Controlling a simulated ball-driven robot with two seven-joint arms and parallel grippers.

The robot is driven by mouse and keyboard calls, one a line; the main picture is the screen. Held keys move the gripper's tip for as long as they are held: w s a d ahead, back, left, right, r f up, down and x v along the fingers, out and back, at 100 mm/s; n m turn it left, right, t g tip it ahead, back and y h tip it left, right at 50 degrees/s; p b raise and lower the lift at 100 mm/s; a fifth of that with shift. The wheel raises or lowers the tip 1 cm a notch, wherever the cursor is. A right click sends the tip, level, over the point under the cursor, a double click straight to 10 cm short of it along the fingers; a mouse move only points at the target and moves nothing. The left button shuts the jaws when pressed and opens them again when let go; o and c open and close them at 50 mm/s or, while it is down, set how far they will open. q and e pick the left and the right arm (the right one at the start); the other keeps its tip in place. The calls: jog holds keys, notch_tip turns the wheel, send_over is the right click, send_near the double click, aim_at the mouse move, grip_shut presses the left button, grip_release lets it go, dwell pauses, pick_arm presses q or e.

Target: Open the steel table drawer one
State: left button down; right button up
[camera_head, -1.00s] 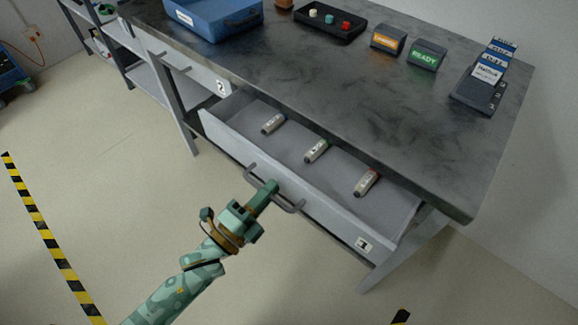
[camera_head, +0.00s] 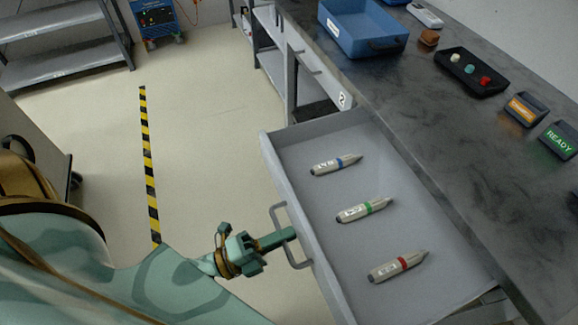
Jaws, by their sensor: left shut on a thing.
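Drawer one (camera_head: 288,188) of the steel table (camera_head: 452,165) is pulled well out, and its grey inside shows. Three grey cylinders lie in it, banded blue (camera_head: 336,164), green (camera_head: 365,209) and red (camera_head: 397,266). My left gripper (camera_head: 290,234) is shut on the drawer's bar handle (camera_head: 281,222) at the drawer front. The number plate of this drawer is out of view. My right gripper is not in view.
Drawer two (camera_head: 318,72) is shut farther along the table. A blue bin (camera_head: 352,42), a black tray with buttons (camera_head: 452,80), and orange (camera_head: 520,110) and green READY (camera_head: 562,140) signs stand on top. Striped tape (camera_head: 149,165) marks open floor at left.

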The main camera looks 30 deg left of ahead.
pick_arm(q)
jog(key=shift+f, duration=0.1)
jog(key=c, duration=1.7)
grip_release()
jog(key=v, duration=1.6)
jog(key=shift+s+a, duration=0.1)
jog(key=shift+s, duration=0.05)
